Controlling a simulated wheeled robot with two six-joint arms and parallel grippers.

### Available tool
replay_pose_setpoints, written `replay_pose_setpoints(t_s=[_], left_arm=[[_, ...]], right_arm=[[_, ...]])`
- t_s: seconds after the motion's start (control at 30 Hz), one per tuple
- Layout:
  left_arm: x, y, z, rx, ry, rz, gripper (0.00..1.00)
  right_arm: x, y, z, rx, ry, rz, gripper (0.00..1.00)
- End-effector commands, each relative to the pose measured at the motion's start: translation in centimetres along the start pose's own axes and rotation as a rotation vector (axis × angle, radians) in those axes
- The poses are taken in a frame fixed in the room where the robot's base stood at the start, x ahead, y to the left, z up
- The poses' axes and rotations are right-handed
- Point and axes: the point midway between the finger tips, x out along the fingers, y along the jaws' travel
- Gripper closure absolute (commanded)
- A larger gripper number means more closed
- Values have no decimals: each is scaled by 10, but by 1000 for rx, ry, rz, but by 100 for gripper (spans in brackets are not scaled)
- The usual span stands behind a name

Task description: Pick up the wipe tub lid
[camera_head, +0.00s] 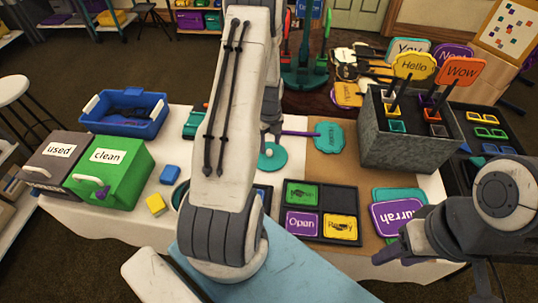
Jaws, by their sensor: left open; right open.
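The wipe tub lid (278,161), a teal disc with a small pale knob, lies on the white table cloth in the middle. My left gripper (270,132) is just above and behind the lid in the picture, pointing down. It is open, but my own arm hides much of it, and I cannot tell whether it touches the knob. A round tub with a dark inside (178,195) shows partly at the left of my arm; the arm covers the rest. My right gripper (388,257) is open and empty at the table's front right, beside the purple sign.
A green "clean" box (118,190), a "used" box (62,140) and a blue bin (152,128) stand left. Blue and yellow sponges (156,204) lie near.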

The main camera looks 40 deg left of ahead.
Motion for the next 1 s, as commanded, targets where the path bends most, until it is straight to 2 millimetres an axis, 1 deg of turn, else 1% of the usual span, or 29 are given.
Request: replay_pose_setpoints(t_s=[0.03, 0.1, 0.2, 0.3, 0.5, 0.57, 0.6, 0.67, 0.7, 1.0], left_arm=[[7, 2, 0, -1, 3, 4, 34], [18, 2, 0, 0, 3, 3, 34], [28, 2, 0, 0, 1, 1, 34], [33, 2, 1, -1, 0, 0, 34], [33, 1, 1, -1, 0, 0, 34], [33, 1, 1, -1, 0, 0, 57], [33, 1, 1, -1, 0, 0, 73], [33, 1, 1, -1, 0, 0, 96], [33, 1, 1, -1, 0, 0, 100], [32, 1, 1, -1, 0, 0, 100]], right_arm=[[-6, 0, 0, 0, 0, 0, 50], [-7, 0, 0, 0, 0, 0, 50], [-8, -1, 0, 0, 0, 0, 50], [-8, -1, 0, 0, 0, 0, 50], [-8, -1, 0, 0, 0, 0, 50], [-8, -1, 0, 0, 0, 0, 50], [-8, -1, 0, 0, 0, 0, 50], [-8, -1, 0, 0, 0, 0, 50], [-8, -1, 0, 0, 0, 0, 50], [-8, -1, 0, 0, 0, 0, 50]])
